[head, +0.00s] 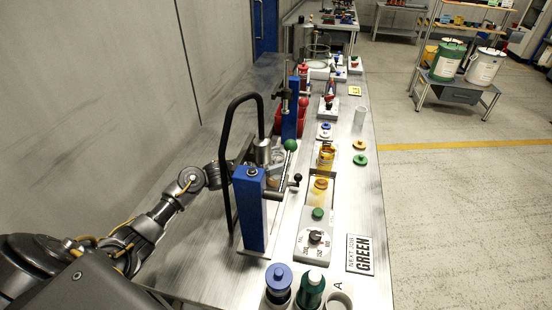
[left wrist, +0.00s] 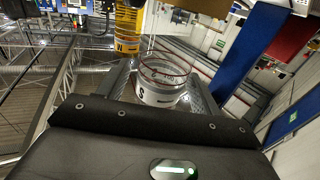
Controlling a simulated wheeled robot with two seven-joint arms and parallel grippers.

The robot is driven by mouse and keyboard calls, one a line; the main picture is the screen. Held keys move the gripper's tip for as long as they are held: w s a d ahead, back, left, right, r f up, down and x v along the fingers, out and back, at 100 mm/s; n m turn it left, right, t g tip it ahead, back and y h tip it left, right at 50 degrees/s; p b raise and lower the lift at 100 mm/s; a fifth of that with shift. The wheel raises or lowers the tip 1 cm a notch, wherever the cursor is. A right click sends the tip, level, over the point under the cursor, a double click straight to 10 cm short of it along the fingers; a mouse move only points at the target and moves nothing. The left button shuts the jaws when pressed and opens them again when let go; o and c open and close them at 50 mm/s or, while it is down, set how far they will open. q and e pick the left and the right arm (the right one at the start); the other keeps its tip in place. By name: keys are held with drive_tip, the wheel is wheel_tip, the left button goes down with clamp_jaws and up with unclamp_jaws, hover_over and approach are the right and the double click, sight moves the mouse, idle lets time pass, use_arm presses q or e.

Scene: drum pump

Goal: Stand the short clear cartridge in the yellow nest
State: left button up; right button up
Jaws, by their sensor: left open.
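The short clear cartridge (left wrist: 165,80) shows in the left wrist view as a clear cylinder with a reddish rim and a white band marked S. It stands between the two fingers of my left gripper (left wrist: 163,88), which is open; I cannot tell whether a finger touches it. In the head view my left gripper (head: 243,163) reaches in behind the black hoop and blue post, partly hidden. Two amber-yellow pieces, one farther (head: 326,154) and one nearer (head: 320,188), stand right of the post; I cannot tell which is the yellow nest. My right gripper is out of view.
A blue post (head: 251,215) with a lever and a black hoop (head: 230,150) stand close to my left arm.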

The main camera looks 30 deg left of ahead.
use_arm(q)
drive_tip(key=b+v, duration=0.2)
drive_tip(key=v, duration=1)
